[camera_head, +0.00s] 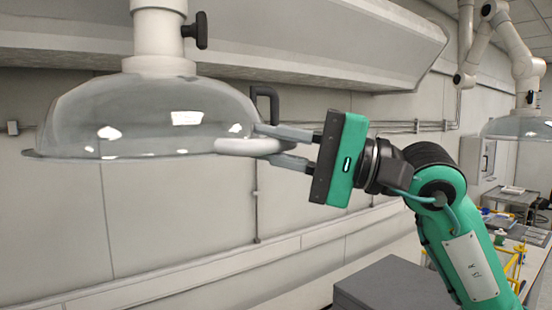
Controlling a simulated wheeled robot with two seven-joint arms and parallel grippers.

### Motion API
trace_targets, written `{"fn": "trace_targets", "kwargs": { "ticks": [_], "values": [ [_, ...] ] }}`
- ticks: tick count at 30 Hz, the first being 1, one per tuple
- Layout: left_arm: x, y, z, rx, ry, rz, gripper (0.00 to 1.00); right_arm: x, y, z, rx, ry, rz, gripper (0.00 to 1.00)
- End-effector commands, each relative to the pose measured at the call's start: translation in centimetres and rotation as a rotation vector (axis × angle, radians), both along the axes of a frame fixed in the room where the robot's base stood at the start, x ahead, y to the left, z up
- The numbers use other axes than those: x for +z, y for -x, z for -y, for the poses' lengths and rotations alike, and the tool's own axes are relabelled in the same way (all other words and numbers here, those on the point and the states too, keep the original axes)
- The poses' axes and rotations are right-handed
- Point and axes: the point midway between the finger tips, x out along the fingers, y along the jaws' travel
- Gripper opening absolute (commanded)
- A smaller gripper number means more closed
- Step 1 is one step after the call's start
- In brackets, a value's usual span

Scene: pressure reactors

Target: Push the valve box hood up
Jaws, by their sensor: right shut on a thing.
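The hood (150,115) is a clear dome hanging from a white vertical pipe (159,30) with a black knob at its side. It fills the left part of the head view. A pale rounded handle (246,147) sticks out from the right side of its rim. My right gripper (270,147) comes in from the right and is shut on this handle, one finger above it and one below. The far side of the handle is partly hidden by the fingers. My left gripper is not in view.
A second clear hood (517,127) hangs from a jointed white arm (517,55) at the far right. A grey box (385,284) stands below my right arm. A wide overhang (330,45) runs along the wall above. Benches with small items stand at the right.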

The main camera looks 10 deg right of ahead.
Motion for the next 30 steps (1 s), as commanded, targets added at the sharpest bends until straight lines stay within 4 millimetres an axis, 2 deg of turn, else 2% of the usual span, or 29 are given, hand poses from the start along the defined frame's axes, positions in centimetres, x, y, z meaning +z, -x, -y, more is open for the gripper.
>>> {"fn": "trace_targets", "kwargs": {
  "ticks": [1,7,8,10,11,23,26,30],
  "values": [
    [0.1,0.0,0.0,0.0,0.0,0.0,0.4,0.6,0.0,0.2,-0.002,-0.012,0.008,0.0],
    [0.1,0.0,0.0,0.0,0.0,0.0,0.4,0.8,0.0,0.3,-0.003,-0.016,0.011,0.0],
    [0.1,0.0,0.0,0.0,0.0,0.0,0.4,0.8,0.0,0.3,-0.003,-0.016,0.011,0.24],
    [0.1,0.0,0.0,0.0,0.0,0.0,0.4,0.8,0.0,0.3,-0.003,-0.015,0.01,0.38],
    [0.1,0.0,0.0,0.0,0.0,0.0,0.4,0.7,0.0,0.3,-0.003,-0.015,0.01,0.4],
    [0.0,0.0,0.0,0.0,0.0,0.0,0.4,0.4,0.0,0.3,-0.003,-0.009,0.007,0.4],
    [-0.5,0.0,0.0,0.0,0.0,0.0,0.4,0.1,0.2,0.8,-0.002,-0.01,0.006,0.4],
    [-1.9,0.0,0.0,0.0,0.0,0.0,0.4,-0.6,0.9,2.5,-0.006,-0.008,0.008,0.4]
  ]
}}
